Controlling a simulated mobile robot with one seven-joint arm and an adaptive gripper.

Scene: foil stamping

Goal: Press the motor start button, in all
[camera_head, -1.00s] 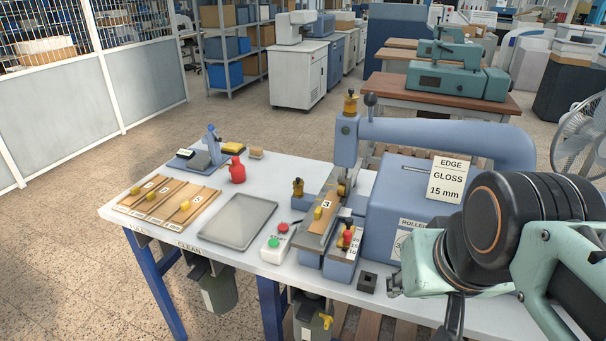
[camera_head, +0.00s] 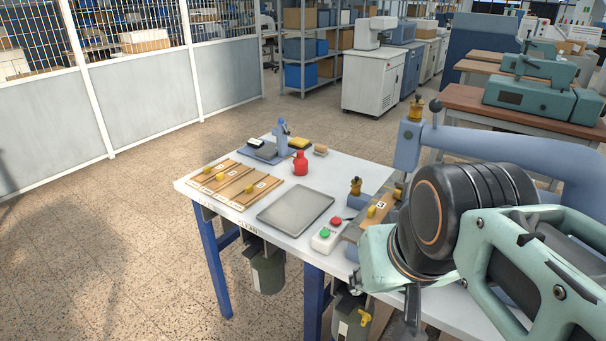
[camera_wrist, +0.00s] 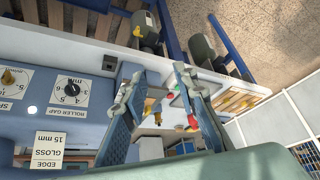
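The white button box (camera_head: 321,244) stands on the table's front edge, right of the grey tray. It has a green button (camera_head: 325,234) and a red button (camera_head: 336,219). My arm is at the right in the head view, and my fingertips cannot be made out there. In the wrist view my gripper (camera_wrist: 158,76) is open, its two fingers apart with nothing between them. The button box is hard to make out in the wrist view, partly hidden by a finger.
The blue stamping press (camera_head: 412,145) stands right of the box, largely hidden by my arm. The grey tray (camera_head: 295,209), wooden boards (camera_head: 228,184) and a red bottle (camera_head: 300,165) are on the left half of the table. In the wrist view a roller gap dial (camera_wrist: 70,91) is on the left.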

